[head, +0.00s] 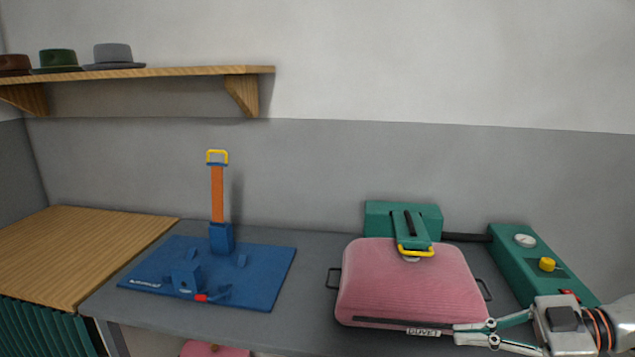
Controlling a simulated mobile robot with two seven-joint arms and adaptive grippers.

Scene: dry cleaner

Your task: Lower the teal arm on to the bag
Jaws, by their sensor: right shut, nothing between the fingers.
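The pink bag (410,285), with dark side handles and a "DUVET" label, lies on the grey counter. The teal arm (409,222) reaches forward from a teal block (375,213) behind the bag. Its yellow handle (416,251) shows over the bag's back part; I cannot tell whether it touches the bag. My right gripper (468,336) is at the bag's front right corner, below and to the right of the yellow handle. It is shut and holds nothing. My left gripper is not in view.
A teal control box (510,262) with a gauge and yellow knob stands right of the bag. A blue base (262,268) with an upright orange lever (217,195) sits on the left of the counter (310,300). A shelf (190,73) with hats hangs above.

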